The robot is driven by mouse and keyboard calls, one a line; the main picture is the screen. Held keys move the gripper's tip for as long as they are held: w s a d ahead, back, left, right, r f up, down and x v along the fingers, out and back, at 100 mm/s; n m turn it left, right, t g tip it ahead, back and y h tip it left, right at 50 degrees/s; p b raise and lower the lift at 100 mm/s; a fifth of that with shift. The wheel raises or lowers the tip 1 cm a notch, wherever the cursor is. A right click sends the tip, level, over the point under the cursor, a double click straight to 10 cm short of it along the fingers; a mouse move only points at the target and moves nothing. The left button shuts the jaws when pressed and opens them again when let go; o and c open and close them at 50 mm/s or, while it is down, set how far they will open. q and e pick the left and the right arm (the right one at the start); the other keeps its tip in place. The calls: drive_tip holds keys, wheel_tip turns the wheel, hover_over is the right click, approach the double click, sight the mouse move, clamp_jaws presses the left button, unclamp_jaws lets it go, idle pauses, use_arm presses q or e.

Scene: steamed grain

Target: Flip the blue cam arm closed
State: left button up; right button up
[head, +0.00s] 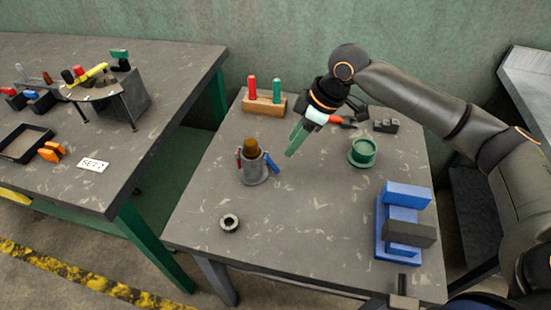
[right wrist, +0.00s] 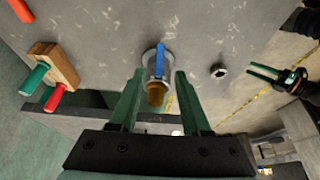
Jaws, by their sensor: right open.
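A grey cylindrical fitting (head: 254,173) stands upright on the middle table with a brown plug (head: 250,148) in its top. The blue cam arm (head: 272,164) slants outward on its right side, and a red arm (head: 239,161) shows on its left. In the right wrist view the blue cam arm (right wrist: 159,60) lies ahead of the fingertips, above the brown plug (right wrist: 155,95). My right gripper (head: 291,151) is open and empty, up and right of the fitting, apart from it. My left gripper (right wrist: 255,71) shows only in the right wrist view, its fingers apart and empty.
A wooden block with red and green pegs (head: 264,106) stands behind. A green round part (head: 362,152) and a blue fixture (head: 384,228) are on the right. A dark ring (head: 229,222) lies in front. The table's front middle is clear.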

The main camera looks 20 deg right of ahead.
sight(275, 167)
drive_tip(key=x, duration=1)
drive_tip(key=shift+f+b, duration=0.15)
drive_tip(key=shift+b, duration=0.15)
clamp_jaws()
